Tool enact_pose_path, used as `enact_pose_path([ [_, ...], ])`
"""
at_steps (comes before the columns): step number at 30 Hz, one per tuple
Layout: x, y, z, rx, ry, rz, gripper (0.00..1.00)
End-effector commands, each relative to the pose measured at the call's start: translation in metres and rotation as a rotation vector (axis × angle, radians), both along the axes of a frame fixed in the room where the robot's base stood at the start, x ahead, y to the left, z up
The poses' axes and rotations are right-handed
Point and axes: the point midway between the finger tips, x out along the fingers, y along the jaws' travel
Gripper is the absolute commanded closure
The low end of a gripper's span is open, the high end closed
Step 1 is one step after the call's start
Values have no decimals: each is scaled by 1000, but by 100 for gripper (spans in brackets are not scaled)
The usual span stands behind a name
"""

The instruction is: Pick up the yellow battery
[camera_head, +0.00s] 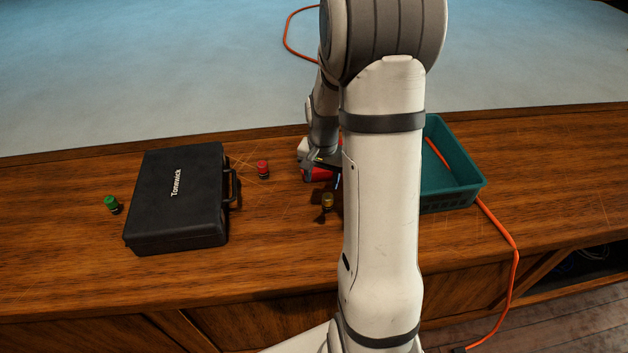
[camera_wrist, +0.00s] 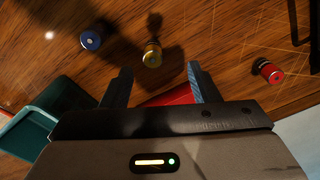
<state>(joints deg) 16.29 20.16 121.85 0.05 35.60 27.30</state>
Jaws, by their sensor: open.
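The yellow battery (camera_wrist: 152,54) stands on the wooden desk in the wrist view, ahead of the gap between my fingertips. In the head view the yellow battery (camera_head: 327,201) shows just left of my arm, near the desk's front part. My gripper (camera_wrist: 162,84) is open, with its two fingers apart and nothing between them at the tips. In the head view my gripper (camera_head: 322,172) is partly hidden by my arm and sits behind the yellow battery.
A red battery (camera_head: 263,168), a green battery (camera_head: 111,204) and a black case (camera_head: 176,198) are on the left. A teal crate (camera_head: 462,204) stands right. A blue battery (camera_wrist: 91,40) shows in the wrist view. A red object (camera_wrist: 170,97) lies beneath my gripper. An orange cable (camera_head: 512,262) runs off the desk.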

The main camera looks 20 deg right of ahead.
Motion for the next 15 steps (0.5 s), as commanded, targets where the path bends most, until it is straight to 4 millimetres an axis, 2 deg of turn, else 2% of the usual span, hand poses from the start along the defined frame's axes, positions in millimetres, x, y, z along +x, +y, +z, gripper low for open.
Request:
enact_pose_path([
  [3,10,-18,-24,9,25,-89,45],
  [6,14,-26,-38,13,35,-136,45],
  [15,16,-31,-68,15,42,-166,45],
])
